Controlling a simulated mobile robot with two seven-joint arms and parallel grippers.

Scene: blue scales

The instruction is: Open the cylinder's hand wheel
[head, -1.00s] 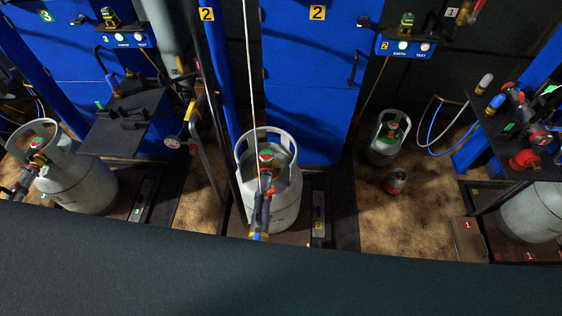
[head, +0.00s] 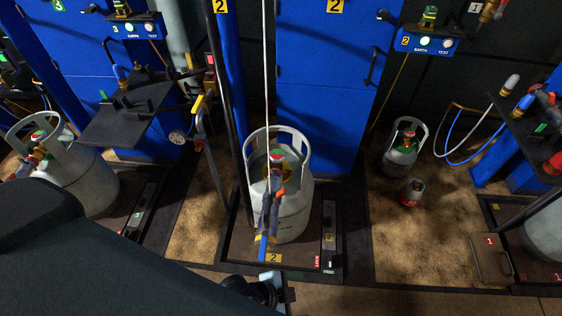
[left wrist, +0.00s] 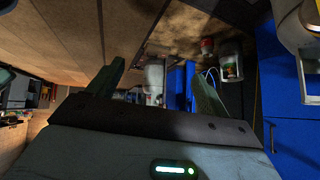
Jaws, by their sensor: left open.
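A grey gas cylinder (head: 295,215) with a collar stands upright on the scale in the middle of the head view. Its hand wheel (head: 277,156), green with a red centre, sits on the valve inside the collar. A filling connector (head: 268,220) with a blue end hangs from the valve toward me. My left arm comes in at the lower left, with its end below this cylinder; its fingertips cannot be made out there. In the left wrist view my left gripper (left wrist: 155,82) is open, its two fingers apart with nothing between them. My right gripper is not in view.
A second large cylinder (head: 75,180) stands at the left, and part of another (head: 545,230) at the right. A small collared cylinder (head: 402,155) and a tiny one (head: 412,193) stand on the brown floor. A black shelf (head: 130,120) and a post flank the middle cylinder.

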